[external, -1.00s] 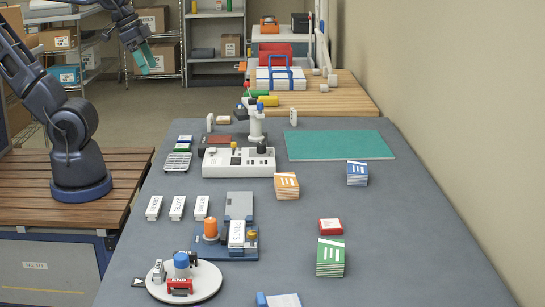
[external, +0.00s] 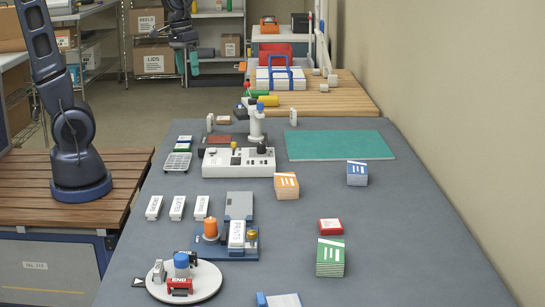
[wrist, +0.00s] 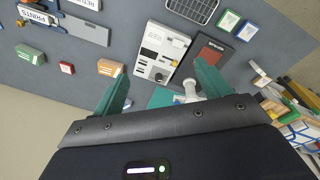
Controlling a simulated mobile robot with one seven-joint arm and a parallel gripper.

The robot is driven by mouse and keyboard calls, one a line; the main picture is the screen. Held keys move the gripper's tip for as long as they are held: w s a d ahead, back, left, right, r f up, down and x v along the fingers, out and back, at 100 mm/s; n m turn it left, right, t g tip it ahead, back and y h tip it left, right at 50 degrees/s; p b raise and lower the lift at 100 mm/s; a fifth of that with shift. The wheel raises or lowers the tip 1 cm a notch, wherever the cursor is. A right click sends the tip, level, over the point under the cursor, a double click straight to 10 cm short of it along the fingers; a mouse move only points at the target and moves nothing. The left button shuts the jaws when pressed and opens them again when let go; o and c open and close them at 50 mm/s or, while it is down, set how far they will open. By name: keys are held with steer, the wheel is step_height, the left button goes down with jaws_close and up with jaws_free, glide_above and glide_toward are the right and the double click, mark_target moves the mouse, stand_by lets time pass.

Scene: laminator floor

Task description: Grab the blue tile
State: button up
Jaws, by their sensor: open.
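In the external view the blue tile (external: 181,151) is small, at the table's left side behind the tray. My gripper (external: 187,63) hangs high in the external view, beyond the tiles in the picture and clear of the table. In the wrist view its teal fingers (wrist: 161,72) are wide apart with nothing held between them. The blue tile is outside the fingers, up and to the right.
The gridded tray (external: 177,162) is beside the tiles. The white machine (external: 237,162) with a post stands to their right. A blue striped block (external: 357,173) and an orange one (external: 286,186) stand farther right. A green mat (external: 340,146) lies behind.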

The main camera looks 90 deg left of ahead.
steer(key=w+a+f+n+g+h, duration=0.15)
steer(key=a+f+n, duration=0.3)
steer(key=a, duration=0.55)
steer(key=n+h, duration=0.3)
steer(key=n, duration=0.4)
glide_toward(185, 138)
steer(key=shift+s+d+f+y, duration=0.2)
steer(key=shift+d+f, duration=0.15)
steer(key=shift+f, duration=0.15)
steer(key=shift+s+d+f+y, duration=0.1)
steer(key=shift+s+d+f, duration=0.2)
steer(key=shift+f, duration=0.2)
steer(key=shift+w+x, duration=0.2)
steer(key=shift+x, duration=1.25)
steer(key=shift+w+x, duration=0.25)
steer(key=shift+x, duration=1.2)
steer(key=shift+a, duration=0.15)
steer(key=c, duration=1.1)
